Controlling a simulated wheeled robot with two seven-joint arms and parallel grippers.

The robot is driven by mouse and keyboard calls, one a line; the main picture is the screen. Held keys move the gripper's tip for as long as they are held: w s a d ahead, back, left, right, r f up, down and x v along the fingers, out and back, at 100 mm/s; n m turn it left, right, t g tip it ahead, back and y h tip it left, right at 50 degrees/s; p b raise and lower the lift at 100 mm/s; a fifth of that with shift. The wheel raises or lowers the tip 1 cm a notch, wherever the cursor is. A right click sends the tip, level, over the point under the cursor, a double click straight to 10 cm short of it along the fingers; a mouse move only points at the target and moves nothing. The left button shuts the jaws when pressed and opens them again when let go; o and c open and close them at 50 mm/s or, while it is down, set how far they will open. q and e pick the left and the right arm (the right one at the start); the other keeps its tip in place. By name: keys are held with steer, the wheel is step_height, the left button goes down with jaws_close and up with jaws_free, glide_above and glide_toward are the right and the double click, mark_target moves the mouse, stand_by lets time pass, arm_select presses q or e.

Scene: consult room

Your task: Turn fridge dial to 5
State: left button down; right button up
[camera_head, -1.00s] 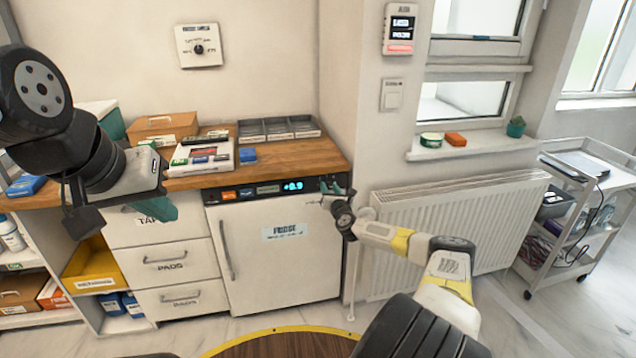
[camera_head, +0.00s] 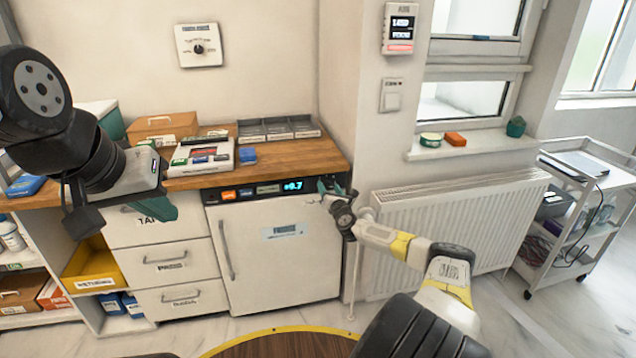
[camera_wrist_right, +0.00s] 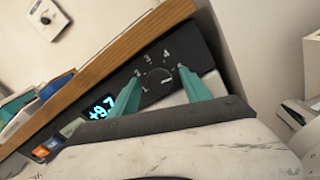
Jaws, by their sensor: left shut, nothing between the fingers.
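The white fridge (camera_head: 275,268) stands under the wooden counter, with a dark control strip along its top. The strip's display (camera_head: 293,186) reads about +9.7. The dial (camera_wrist_right: 160,78) shows in the right wrist view, a small dark round knob with numbers around it; 2, 3 and 4 are legible. Where its pointer stands I cannot tell. My right gripper (camera_head: 330,186) is at the strip's right end, its teal fingers (camera_wrist_right: 160,73) open on either side of the dial. Whether they touch it is unclear. My left gripper (camera_head: 158,208) is shut and empty before the drawers.
The wooden counter (camera_head: 290,157) overhangs just above the strip and carries trays and boxes. A wall corner and radiator (camera_head: 450,220) stand close right of the fridge. Drawers (camera_head: 175,262) are to its left. A wall thermostat (camera_head: 199,46) hangs above.

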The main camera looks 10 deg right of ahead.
steer(key=shift+r, duration=0.1)
steer(key=s, duration=0.7)
steer(key=shift+s+d, duration=0.15)
steer(key=shift+s, duration=0.25)
